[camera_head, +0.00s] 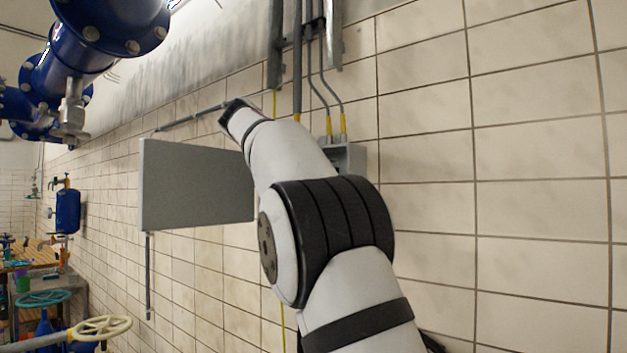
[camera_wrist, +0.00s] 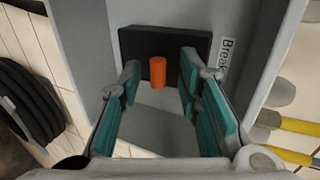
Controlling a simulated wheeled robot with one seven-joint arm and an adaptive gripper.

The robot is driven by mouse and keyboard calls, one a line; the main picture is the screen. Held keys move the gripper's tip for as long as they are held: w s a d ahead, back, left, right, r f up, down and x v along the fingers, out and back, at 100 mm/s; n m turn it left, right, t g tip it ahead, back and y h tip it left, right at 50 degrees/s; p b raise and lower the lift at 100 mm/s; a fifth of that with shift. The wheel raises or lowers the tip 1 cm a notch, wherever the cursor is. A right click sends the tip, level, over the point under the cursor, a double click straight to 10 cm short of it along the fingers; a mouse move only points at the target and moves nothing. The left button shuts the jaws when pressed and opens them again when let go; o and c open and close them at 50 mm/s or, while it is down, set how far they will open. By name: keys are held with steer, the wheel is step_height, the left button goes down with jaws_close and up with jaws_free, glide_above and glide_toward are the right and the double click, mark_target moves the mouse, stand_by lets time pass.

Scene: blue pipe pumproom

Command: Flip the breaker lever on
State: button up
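In the wrist view, an orange breaker lever (camera_wrist: 158,72) sticks out from a black breaker block (camera_wrist: 135,42) inside a grey box, beside a white label (camera_wrist: 226,58) reading "Break", partly cut off. My gripper (camera_wrist: 160,85) is open, with its teal-padded fingers on either side of the lever. The lever stands between the fingertips, and I see a gap on both sides. In the head view, my arm hides the lever and my gripper; part of the grey breaker box (camera_head: 350,158) shows behind the arm, and a grey door panel (camera_head: 195,186) stands out to its left.
Conduits with yellow ends (camera_head: 343,122) enter the box from above. A blue flanged pipe (camera_head: 105,25) hangs at upper left. Valve handwheels (camera_head: 100,328) stand at lower left. The tiled wall (camera_head: 540,150) to the right is bare.

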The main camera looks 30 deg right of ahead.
steer(key=v, duration=1.2)
stand_by(0.5)
